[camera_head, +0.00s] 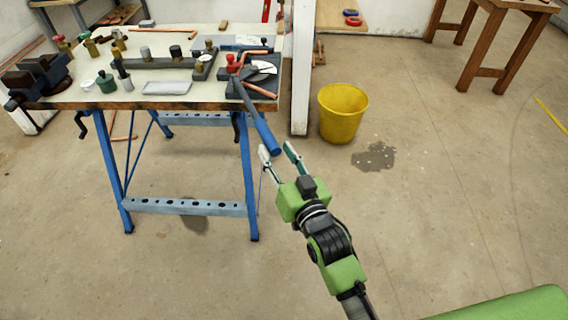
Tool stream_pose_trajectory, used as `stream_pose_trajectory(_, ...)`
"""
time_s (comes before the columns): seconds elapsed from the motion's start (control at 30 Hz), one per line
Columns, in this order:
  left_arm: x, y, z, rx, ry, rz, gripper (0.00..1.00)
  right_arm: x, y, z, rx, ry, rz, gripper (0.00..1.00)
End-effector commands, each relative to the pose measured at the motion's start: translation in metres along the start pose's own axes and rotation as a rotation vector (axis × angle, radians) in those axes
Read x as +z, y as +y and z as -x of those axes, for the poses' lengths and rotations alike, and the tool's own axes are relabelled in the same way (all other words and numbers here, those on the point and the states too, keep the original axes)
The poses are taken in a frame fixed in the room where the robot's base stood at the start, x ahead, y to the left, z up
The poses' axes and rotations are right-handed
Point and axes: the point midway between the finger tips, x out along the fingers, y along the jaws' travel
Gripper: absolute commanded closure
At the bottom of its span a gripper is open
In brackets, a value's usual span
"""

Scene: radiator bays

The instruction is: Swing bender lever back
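The bender (262,74) sits at the right end of the workbench top, with a pale round former and a copper pipe at it. Its lever ends in a long blue grip (266,138) that sticks out past the bench's front edge toward me. My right gripper (277,148) is at the end of this grip. Its two fingers are apart, with the grip's end between them or just above them. A gap shows between the grip and the right-hand finger; contact with the left-hand finger cannot be told. My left gripper is not in view.
The workbench (130,97) has blue folding legs and carries a vise (38,75), fittings and copper pipes. A yellow bucket (342,112) stands right of a white post (301,70). A wooden table (497,35) is at the back right. The floor at right is mostly clear.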

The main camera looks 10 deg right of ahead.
Motion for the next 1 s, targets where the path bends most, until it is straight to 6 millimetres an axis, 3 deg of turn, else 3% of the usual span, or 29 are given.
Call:
stream_pose_trajectory(0.2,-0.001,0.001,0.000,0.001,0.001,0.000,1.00,0.001,0.000,0.036,0.000,-0.001,0.000,0.63)
stream_pose_trajectory(0.6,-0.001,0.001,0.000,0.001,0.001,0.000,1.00,-0.001,0.000,0.046,-0.001,0.001,0.001,0.63)
stream_pose_trajectory(0.63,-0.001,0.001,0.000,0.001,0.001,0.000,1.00,-0.001,0.000,0.046,-0.001,0.001,0.001,0.66)
stream_pose_trajectory(0.73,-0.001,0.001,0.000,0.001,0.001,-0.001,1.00,0.009,0.002,0.045,0.002,-0.016,0.003,0.92)
stream_pose_trajectory(0.77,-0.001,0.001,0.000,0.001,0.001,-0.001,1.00,0.017,0.003,0.045,0.004,-0.031,0.005,0.99)
stream_pose_trajectory(0.87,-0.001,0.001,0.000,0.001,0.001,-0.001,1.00,0.069,0.012,0.046,0.016,-0.126,0.020,1.00)
stream_pose_trajectory(0.97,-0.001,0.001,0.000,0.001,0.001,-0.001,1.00,0.157,0.029,0.058,0.036,-0.286,0.042,1.00)
stream_pose_trajectory(1.0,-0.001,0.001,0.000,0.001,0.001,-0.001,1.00,0.196,0.037,0.069,0.045,-0.360,0.053,1.00)
